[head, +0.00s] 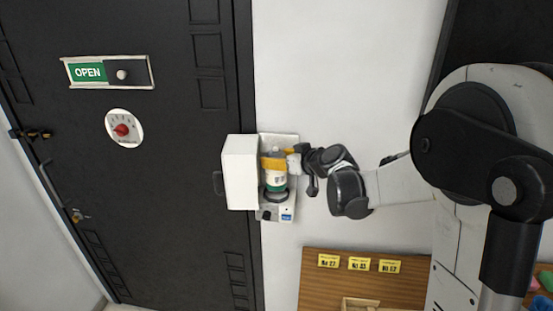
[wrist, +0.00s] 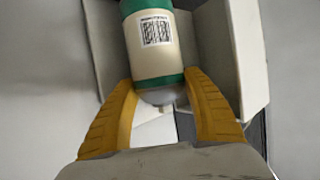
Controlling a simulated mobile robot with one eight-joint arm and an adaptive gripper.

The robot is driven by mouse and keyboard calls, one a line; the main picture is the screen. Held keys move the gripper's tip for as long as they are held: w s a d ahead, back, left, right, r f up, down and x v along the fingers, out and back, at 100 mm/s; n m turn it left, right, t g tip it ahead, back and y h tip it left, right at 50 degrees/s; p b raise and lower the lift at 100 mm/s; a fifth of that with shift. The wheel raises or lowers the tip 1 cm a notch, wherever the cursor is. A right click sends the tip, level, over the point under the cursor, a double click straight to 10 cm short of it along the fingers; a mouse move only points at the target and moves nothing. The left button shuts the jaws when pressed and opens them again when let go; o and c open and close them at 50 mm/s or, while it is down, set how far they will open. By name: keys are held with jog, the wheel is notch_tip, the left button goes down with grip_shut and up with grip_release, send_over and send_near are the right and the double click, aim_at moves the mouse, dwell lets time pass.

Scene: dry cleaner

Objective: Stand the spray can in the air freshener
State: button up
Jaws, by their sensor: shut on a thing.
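The air freshener (head: 239,172) is a white box on the wall beside the door, with its cover swung open to the left. The spray can (head: 277,181) is cream with green bands and is upright inside it, just above or in a dark ring (head: 276,196); I cannot tell whether it rests there. My gripper (head: 275,162) has its yellow fingers around the can's upper end. In the wrist view, the fingers (wrist: 163,100) are on both sides of the can's grey domed end, and the can (wrist: 155,45) shows a barcode. The can's base is hidden there.
A dark door (head: 170,200) with an OPEN sign (head: 88,72) and a red dial (head: 122,130) is to the left. A wooden board (head: 320,285) with yellow number tags is below right. The wall (head: 345,60) above is bare.

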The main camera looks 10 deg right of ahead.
jog(key=shift+f+b, duration=0.6)
jog(key=shift+b, duration=0.05)
jog(key=shift+f, duration=0.1)
dwell(0.3)
jog(key=shift+f+b, duration=0.65)
jog(key=o, duration=1.4)
jog(key=shift+a, duration=0.1)
jog(key=shift+d+r, duration=0.1)
jog(key=shift+d, duration=0.1)
